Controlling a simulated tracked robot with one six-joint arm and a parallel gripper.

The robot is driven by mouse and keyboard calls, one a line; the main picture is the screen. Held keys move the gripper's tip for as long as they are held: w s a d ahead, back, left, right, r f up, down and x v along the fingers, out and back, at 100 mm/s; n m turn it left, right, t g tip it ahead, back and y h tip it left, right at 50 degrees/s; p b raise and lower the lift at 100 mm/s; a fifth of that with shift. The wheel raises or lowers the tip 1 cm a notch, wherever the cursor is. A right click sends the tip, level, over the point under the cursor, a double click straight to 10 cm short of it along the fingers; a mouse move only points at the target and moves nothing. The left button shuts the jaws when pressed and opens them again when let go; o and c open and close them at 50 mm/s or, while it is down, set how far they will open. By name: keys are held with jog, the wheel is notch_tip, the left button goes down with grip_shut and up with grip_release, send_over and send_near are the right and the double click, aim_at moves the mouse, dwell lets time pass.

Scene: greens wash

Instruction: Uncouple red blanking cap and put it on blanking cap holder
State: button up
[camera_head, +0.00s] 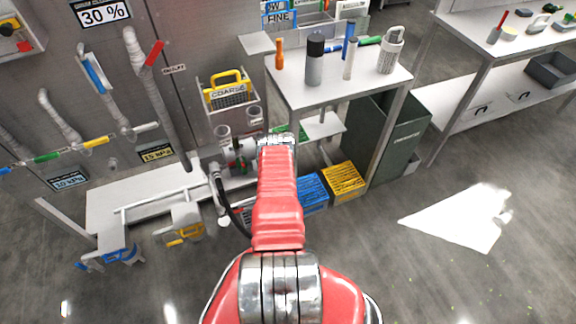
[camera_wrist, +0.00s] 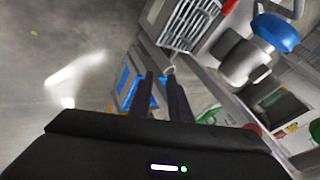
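My gripper (camera_wrist: 160,76) shows in the wrist view as two dark fingers with a narrow gap between them and nothing held in it. In the head view its fingertips cannot be made out beyond my red arm. A red cylindrical piece (camera_head: 155,53) sits on the end of a grey pipe on the wall at the upper left; it may be the red blanking cap, but I cannot be sure. A red rounded part (camera_wrist: 252,130) also shows partly hidden at the right in the wrist view. I cannot tell which item is the blanking cap holder.
A yellow-handled COARSE basket (camera_head: 228,93) hangs on the wall panel. A small table (camera_head: 300,92) holds bottles. Blue (camera_head: 311,192) and yellow crates (camera_head: 344,180) stand below. In the wrist view, a blue cap (camera_wrist: 276,32) tops a grey fitting. Floor at the right is clear.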

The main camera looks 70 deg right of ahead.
jog(key=w+a+r+n+g+y, duration=0.15)
jog(key=w+a+r+n, duration=0.3)
jog(key=r, duration=0.85)
jog(key=w+a+r+n+g+y, duration=0.1)
jog(key=w+a+r+n+y, duration=0.3)
jog(key=r, duration=0.9)
jog(key=w+a+r+n+g+y, duration=0.15)
jog(key=w+a+r+n, duration=0.3)
jog(key=r, duration=0.75)
jog(key=s+a+r+n+t, duration=0.1)
jog(key=a+r+n+t, duration=0.1)
jog(key=a+r, duration=0.7)
jog(key=s+a+r+n+t, duration=0.2)
jog(key=a+r+n, duration=0.3)
jog(key=r, duration=1.2)
jog(key=s+a+r+n+t, duration=0.2)
jog(key=a+r+n, duration=0.1)
jog(key=a+r, duration=1)
jog(key=shift+s+a+r+n, duration=0.2)
jog(key=shift+a+r+n, duration=0.1)
jog(key=shift+a, duration=0.25)
jog(key=shift+a, duration=0.1)
